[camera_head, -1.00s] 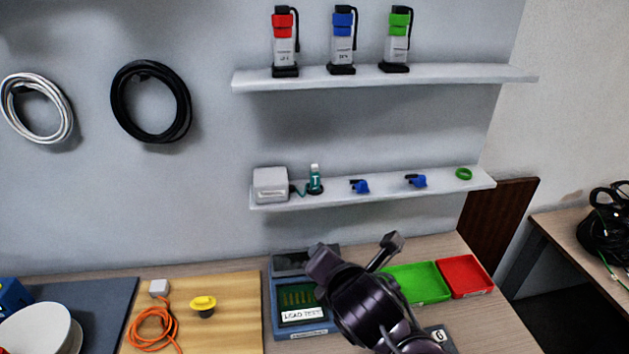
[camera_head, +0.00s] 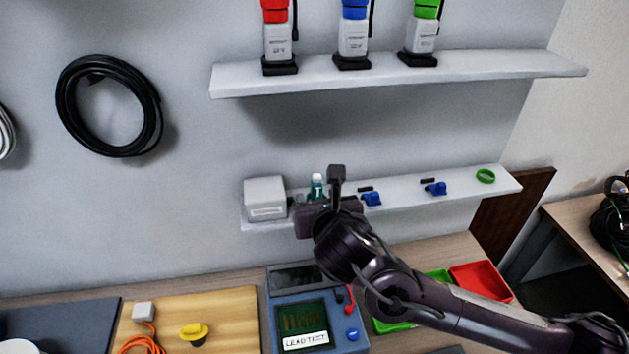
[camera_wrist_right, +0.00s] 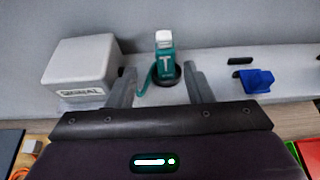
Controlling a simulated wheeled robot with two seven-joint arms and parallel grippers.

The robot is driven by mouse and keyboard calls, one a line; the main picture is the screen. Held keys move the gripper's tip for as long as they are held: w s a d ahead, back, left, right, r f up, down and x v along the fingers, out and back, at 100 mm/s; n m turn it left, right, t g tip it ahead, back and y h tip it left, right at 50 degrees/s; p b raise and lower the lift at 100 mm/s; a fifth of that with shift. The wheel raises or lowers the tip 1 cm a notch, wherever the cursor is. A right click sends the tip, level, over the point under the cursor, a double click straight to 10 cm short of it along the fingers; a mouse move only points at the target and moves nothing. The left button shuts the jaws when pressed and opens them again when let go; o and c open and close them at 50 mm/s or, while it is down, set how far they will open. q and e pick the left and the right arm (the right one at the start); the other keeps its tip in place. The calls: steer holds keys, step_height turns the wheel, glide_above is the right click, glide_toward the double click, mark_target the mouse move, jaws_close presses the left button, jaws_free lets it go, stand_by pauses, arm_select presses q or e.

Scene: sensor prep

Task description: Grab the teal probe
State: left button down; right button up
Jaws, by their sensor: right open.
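The teal probe (camera_head: 317,187) stands upright on the lower wall shelf, its white-topped teal body marked with a T. In the right wrist view the probe (camera_wrist_right: 165,62) stands in a dark round base, with a teal cord at its left. My right gripper (camera_head: 325,180) is open in front of the shelf. In the wrist view its two fingers (camera_wrist_right: 158,80) point towards the probe, one on each side in the picture; they do not touch it. The gripper hides the probe's lower part in the head view. My left gripper is not in view.
A grey box (camera_head: 265,198) sits left of the probe on the shelf (camera_head: 405,193). Blue clips (camera_head: 372,199) and a green ring (camera_head: 486,176) lie to the right. The upper shelf (camera_head: 490,66) hangs above. A lead tester (camera_head: 285,309) and a red tray (camera_head: 480,282) are below.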

mark_target(318, 191)
steer(key=shift+w+p, duration=0.7)
steer(key=shift+p, duration=0.4)
steer(key=x, duration=0.1)
steer(key=p+x, duration=0.1)
steer(key=shift+w+d+f, duration=0.15)
steer(key=shift+w+f, duration=0.05)
steer(key=shift+w, duration=0.05)
steer(key=shift+p+x, duration=0.45)
steer(key=shift+x, duration=0.35)
steer(key=shift+f, duration=0.15)
steer(key=c, duration=0.5)
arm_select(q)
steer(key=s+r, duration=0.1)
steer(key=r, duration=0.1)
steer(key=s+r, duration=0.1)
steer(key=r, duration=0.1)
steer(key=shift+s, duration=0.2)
arm_select(e)
jaws_close()
